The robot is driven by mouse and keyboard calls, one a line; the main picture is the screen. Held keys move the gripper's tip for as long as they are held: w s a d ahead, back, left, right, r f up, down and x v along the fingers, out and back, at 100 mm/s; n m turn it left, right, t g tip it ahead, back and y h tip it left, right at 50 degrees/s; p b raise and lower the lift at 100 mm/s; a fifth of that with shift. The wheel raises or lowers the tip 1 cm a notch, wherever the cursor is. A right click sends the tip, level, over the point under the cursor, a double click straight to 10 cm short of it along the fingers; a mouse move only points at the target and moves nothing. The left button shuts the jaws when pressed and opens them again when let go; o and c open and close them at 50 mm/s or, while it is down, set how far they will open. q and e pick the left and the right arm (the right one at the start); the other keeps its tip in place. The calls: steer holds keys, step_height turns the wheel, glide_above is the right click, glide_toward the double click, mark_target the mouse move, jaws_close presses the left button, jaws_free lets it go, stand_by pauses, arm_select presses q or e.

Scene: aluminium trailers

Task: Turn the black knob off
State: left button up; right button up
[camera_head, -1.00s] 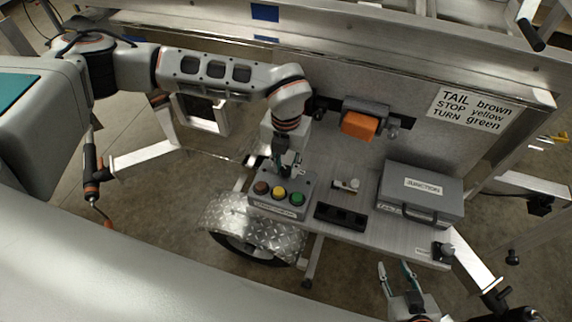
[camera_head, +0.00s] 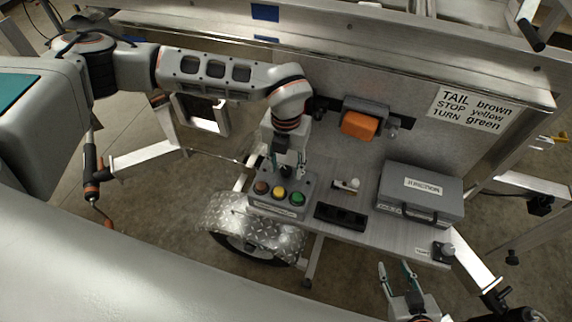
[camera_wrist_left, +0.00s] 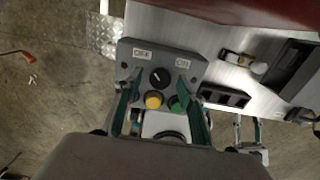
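The black knob (camera_wrist_left: 160,77) sits on a grey control box (camera_wrist_left: 128,52) between an OFF label (camera_wrist_left: 142,55) and an ON label (camera_wrist_left: 183,63). Its pale mark appears to slant toward the upper left, on the OFF side. In the head view the grey box (camera_head: 262,207) carries brown, yellow (camera_head: 279,191) and green (camera_head: 297,198) buttons. My left gripper (camera_head: 288,169) is open above the box. In the left wrist view its fingers (camera_wrist_left: 160,84) are on either side of the knob; I cannot tell contact. My right gripper (camera_head: 396,268) is open and empty at the lower right, away from the box.
A grey junction box (camera_head: 422,187) stands on the right of the metal shelf (camera_head: 378,235). A black switch block (camera_head: 340,216) and a small white-capped part (camera_head: 347,185) lie between. An orange-fronted unit (camera_head: 360,125) is on the panel behind.

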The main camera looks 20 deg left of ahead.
mark_target(286, 169)
arm_select(q)
step_height(286, 169, up, 12)
stand_by(0.5)
stand_by(0.3)
